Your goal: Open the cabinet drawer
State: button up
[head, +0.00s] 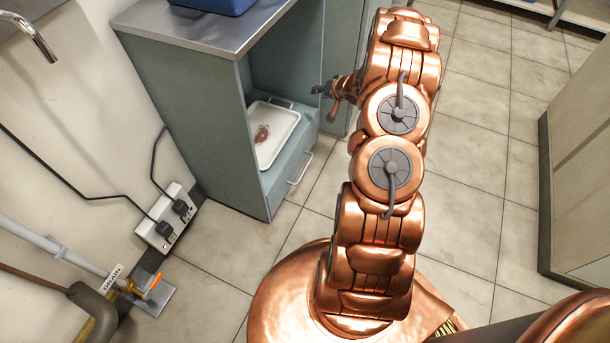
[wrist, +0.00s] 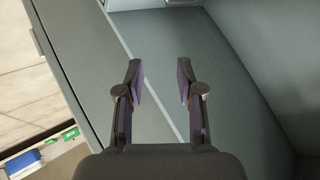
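The teal cabinet (head: 190,120) stands left of my arm in the head view, with an open compartment above a low drawer front (head: 288,176). The drawer front carries a pale bar handle (head: 300,168). The drawer looks flush with the cabinet, though its edges are hard to see. My gripper (head: 322,90) is at the compartment's opening, above and to the right of the handle, apart from it. In the wrist view my gripper (wrist: 161,80) is open and empty over teal cabinet panels. What seems to be the handle (wrist: 37,42) shows at the left, outside the fingers.
A white tray (head: 284,128) with a reddish-brown item (head: 262,134) lies inside the compartment. A blue container (head: 215,5) sits on the cabinet top. A power strip (head: 165,218) and drain valve (head: 150,288) are at the left wall. Tiled floor (head: 475,170) is clear right of my arm.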

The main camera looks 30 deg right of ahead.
jog(key=s+a+f+m+t+y+b, duration=0.1)
jog(key=s+f+y+b, duration=0.2)
jog(key=f, duration=0.6)
jog(key=s+a+f+m+t+y+b, duration=0.15)
jog(key=f+b, duration=0.25)
jog(key=f, duration=0.5)
jog(key=m+y+b, duration=0.2)
jog(key=y+b, duration=0.1)
jog(key=b, duration=0.2)
send_near(305, 168)
jog(key=w+f, duration=0.2)
jog(key=shift+t, duration=0.45)
jog(key=shift+s+a+b+x, duration=0.15)
jog(key=shift+b+x, duration=0.4)
jog(key=shift+x, duration=0.8)
jog(key=shift+a+b+x, duration=0.15)
jog(key=shift+b+x, duration=0.4)
jog(key=shift+x, duration=0.8)
jog(key=shift+s+a+b+x, duration=0.15)
jog(key=shift+b+x, duration=0.4)
jog(key=shift+x, duration=0.8)
jog(key=shift+r, duration=0.15)
jog(key=shift+c, duration=0.3)
grip_shut()
